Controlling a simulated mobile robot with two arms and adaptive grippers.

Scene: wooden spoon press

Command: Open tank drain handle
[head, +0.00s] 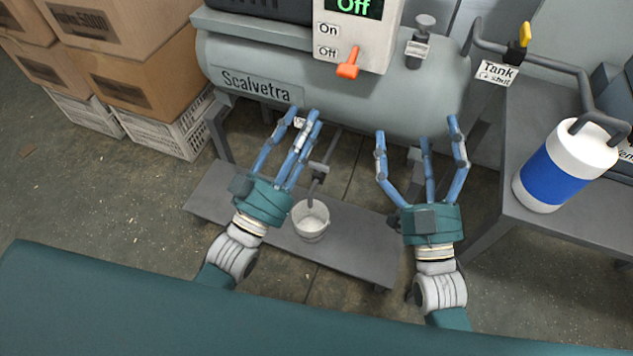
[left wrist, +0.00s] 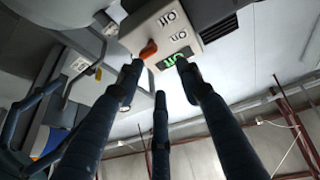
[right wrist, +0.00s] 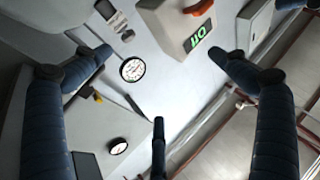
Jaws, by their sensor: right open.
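The grey tank (head: 330,105) marked Scalvetra lies across the top of the head view. Below it a thin drain pipe with a grey fitting (head: 319,171) hangs over a white bucket (head: 310,222). The drain handle cannot be made out clearly; my left fingers partly cover the area. My left gripper (head: 298,125) is open and empty, its fingers pointing up toward the tank's underside, left of the pipe. My right gripper (head: 420,140) is open and empty, to the right of the pipe, fingers near the tank's lower edge.
The control box (head: 352,35) reads Off, with an orange lever (head: 348,66). A yellow handle (head: 525,34) sits on the pipe by a Tank label. A blue and white canister (head: 565,165) stands on the right bench. Cardboard boxes (head: 140,75) stand left. A low grey bench (head: 360,250) holds the bucket.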

